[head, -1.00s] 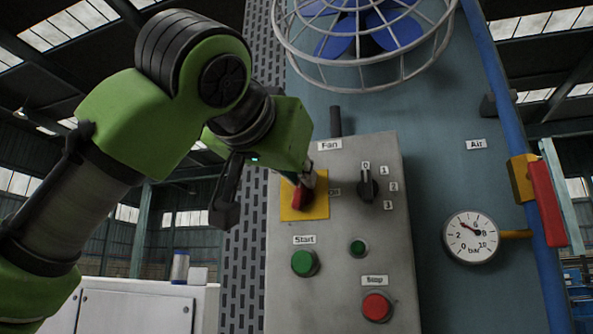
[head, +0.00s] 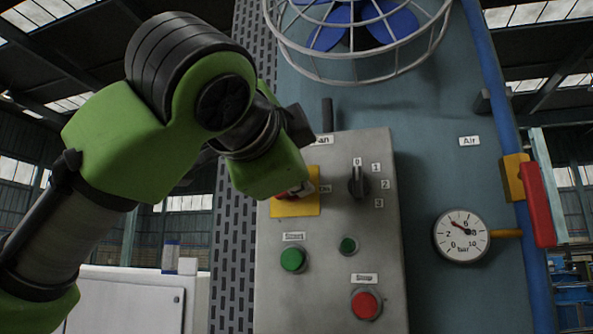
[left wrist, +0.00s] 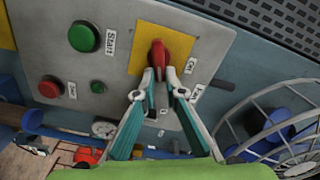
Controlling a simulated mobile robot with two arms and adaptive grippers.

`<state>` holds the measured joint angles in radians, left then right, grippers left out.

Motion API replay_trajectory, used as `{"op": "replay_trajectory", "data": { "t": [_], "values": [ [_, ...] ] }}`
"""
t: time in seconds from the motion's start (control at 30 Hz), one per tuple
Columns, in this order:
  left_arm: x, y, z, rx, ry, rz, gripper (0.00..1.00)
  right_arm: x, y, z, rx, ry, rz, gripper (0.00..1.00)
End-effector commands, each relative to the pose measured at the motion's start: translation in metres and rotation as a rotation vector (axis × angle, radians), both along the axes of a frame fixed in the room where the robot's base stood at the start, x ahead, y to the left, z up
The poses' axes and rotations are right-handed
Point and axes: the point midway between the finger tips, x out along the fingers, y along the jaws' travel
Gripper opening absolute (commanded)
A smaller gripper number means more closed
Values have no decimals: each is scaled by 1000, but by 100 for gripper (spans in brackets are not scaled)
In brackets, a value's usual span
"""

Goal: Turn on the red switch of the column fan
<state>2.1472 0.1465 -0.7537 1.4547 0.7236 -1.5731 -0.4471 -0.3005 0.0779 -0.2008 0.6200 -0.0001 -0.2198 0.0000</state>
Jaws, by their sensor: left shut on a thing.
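The red switch (left wrist: 158,52) sits on a yellow plate (head: 310,207) on the grey control panel. In the left wrist view its handle lies in line with my fingers, pointing toward the picture's bottom. A small label (left wrist: 190,65), seeming to read "On", is beside the plate. My left gripper (left wrist: 160,76) is shut on the switch's handle, its fingertips on both sides of it. In the head view my wrist and gripper (head: 297,190) cover most of the switch; only a little red shows. My right gripper is in neither view.
The panel also carries a black selector knob (head: 358,182), a green start button (head: 293,259), a small green button (head: 348,245) and a red button (head: 366,304). The caged fan (head: 350,40) is above. A gauge (head: 462,235) and a red-handled valve (head: 540,204) are at the right.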

Motion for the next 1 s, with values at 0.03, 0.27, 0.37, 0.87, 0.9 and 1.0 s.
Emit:
{"op": "replay_trajectory", "data": {
  "t": [0.03, 0.27, 0.37, 0.87, 0.9, 1.0],
  "values": [
    [0, 0, 0, 40, -12, -1, 0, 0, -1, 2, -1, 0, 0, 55],
    [0, -1, -4, 202, -65, 0, 0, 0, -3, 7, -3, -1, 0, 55],
    [0, -1, -6, 256, -81, -1, 0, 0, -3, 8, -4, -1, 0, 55],
    [0, -2, -9, 361, -115, -2, 0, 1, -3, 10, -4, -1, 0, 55],
    [0, -2, -9, 362, -115, -2, 0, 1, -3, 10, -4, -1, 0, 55],
    [0, -2, -9, 362, -115, -2, 0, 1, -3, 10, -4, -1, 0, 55]
  ]
}}
